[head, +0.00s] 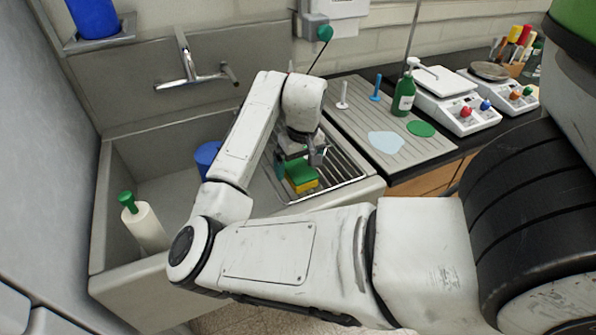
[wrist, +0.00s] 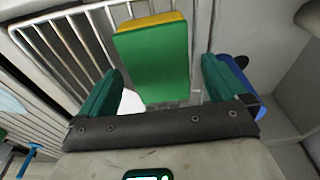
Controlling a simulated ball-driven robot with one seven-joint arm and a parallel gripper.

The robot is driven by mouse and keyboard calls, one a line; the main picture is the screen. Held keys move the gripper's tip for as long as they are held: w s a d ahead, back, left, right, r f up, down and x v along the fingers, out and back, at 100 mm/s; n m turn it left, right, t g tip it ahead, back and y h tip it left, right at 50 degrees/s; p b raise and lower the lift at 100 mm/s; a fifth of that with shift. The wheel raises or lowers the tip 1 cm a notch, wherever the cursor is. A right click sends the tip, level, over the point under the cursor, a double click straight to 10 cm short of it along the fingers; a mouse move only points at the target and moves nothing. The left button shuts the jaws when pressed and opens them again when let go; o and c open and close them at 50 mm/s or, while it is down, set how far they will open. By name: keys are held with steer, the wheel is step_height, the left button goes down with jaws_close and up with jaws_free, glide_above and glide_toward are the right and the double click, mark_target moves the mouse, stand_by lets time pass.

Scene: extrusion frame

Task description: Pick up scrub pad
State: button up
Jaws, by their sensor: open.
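The scrub pad (head: 301,174) is a green and yellow block on the metal drying rack (head: 342,168) beside the sink. In the wrist view the scrub pad (wrist: 152,62) shows its green face, with a yellow edge at the top. My gripper (head: 298,164) is just above and around the pad in the head view. In the wrist view my gripper (wrist: 162,85) is open, with one green finger on each side of the pad and a visible gap to both. Whether the pad touches anything besides the rack is hidden.
The sink (head: 120,195) lies to the left, holding a white bottle with a green top (head: 143,222) and a blue container (head: 207,157). A grooved board (head: 362,115) with pegs, a green bottle (head: 403,95) and scales (head: 455,100) stand to the right.

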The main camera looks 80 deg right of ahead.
steer(key=shift+d+f, duration=0.1)
steer(key=shift+f, duration=0.8)
steer(key=c, duration=1)
steer(key=shift+r, duration=0.1)
steer(key=shift+c, duration=0.2)
